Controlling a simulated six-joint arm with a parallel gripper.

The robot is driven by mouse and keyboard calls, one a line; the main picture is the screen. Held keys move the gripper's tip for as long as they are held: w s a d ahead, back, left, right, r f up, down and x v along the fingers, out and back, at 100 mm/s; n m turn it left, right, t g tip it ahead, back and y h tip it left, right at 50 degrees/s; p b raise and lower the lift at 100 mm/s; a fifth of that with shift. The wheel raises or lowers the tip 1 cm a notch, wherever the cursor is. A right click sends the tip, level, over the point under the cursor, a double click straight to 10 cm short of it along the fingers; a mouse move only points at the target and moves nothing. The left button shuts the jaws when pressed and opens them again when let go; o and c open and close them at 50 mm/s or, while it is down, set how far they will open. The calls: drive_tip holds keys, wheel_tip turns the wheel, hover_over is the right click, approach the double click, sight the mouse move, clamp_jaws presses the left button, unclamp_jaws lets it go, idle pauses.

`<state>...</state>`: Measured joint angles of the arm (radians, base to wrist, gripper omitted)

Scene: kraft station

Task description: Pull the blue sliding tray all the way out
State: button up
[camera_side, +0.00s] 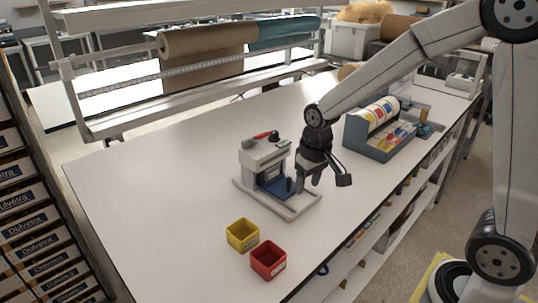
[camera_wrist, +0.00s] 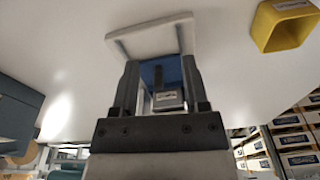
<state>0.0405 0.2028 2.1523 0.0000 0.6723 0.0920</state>
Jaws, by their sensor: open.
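The blue sliding tray (camera_side: 270,187) sits low in the front of a small grey-white machine (camera_side: 262,158) on the table. A dark upright post (camera_side: 289,185) stands at the tray's near end. My gripper (camera_side: 308,183) is at the machine's front right, pointing down, close to this post. In the wrist view, my gripper (camera_wrist: 160,66) is open, with one finger on each side of the blue tray (camera_wrist: 153,74). A dark post with a labelled grey block (camera_wrist: 168,100) shows between the fingers. I cannot tell whether either finger touches it.
A pale frame (camera_side: 301,211) surrounds the machine's base. A yellow bin (camera_side: 242,236) and a red bin (camera_side: 268,261) stand in front, near the table edge. A blue-grey organiser (camera_side: 373,147) stands behind right. The table's left side is clear.

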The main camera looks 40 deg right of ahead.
sight(289, 178)
drive_tip(key=shift+m+g, duration=0.7)
drive_tip(key=w+r, duration=0.1)
drive_tip(key=w, duration=0.1)
drive_tip(key=w+d+r, duration=0.1)
drive_tip(key=w, duration=0.2)
drive_tip(key=w+d+r, duration=0.1)
drive_tip(key=w, duration=0.1)
drive_tip(key=shift+w, duration=0.25)
drive_tip(key=shift+f, duration=3.9)
clamp_jaws()
drive_tip(key=shift+r, duration=0.1)
